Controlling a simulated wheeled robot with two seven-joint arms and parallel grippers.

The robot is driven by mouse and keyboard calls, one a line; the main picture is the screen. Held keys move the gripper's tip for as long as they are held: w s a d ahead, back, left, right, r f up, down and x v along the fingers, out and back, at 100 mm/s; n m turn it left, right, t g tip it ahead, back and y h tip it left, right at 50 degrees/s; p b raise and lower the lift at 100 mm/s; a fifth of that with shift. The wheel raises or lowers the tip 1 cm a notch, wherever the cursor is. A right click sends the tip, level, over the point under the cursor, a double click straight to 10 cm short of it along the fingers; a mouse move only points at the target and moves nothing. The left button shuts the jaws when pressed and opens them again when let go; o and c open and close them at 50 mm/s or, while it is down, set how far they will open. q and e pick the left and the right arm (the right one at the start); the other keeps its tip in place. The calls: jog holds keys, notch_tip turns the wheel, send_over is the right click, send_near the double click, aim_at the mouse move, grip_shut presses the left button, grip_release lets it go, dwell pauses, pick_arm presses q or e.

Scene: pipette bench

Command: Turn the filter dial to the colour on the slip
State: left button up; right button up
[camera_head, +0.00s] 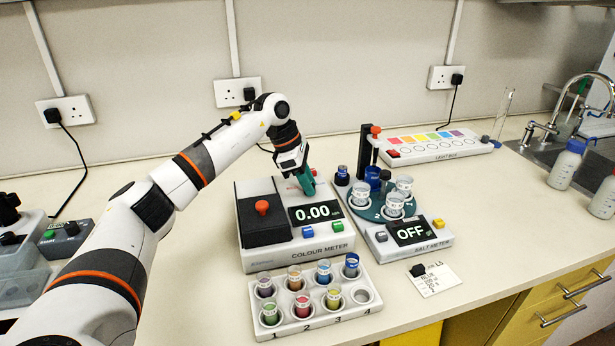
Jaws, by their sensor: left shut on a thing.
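The colour meter (330,243) stands in the middle of the bench, with a black lid with a red knob and a screen reading 0.00. My left gripper (306,182) reaches down to the back right of the meter, just behind the screen. Its teal fingers are shut on the filter dial, which they mostly hide; the dial's setting cannot be read. A white slip (440,283) with small writing lies on the bench at right, a black piece on its upper left; its colour word is too small to read. My right gripper is out of view.
A vial rack (343,325) with several coloured vials stands in front of the meter. The salt meter (442,242), reading OFF, with cups on a round tray, is close on the right. A light box (470,152) lies behind. Bench right of the slip is clear.

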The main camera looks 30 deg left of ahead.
pick_arm(q)
jog(key=shift+m, duration=0.4)
jog(key=o, duration=1)
jog(key=v, duration=1.2)
jog(key=shift+w+r, duration=0.1)
jog(key=shift+w, duration=0.1)
